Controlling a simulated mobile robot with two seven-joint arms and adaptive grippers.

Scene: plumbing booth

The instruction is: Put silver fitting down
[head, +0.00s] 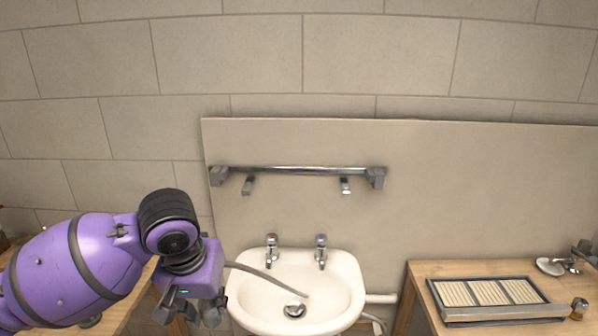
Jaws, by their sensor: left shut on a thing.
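My left gripper (193,314) points down at the lower left, beside the left rim of the white basin (349,289). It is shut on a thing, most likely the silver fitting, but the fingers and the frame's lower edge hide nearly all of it. I cannot make out the fitting's shape or whether it touches anything below. My right gripper is not in view.
The basin has two chrome taps (271,250) and a drain (295,309). A thin grey strip crosses it. A metal bar (300,170) is on the backboard. The right wooden bench (420,269) carries a tray (541,311) and small metal parts. Part of a left bench shows.

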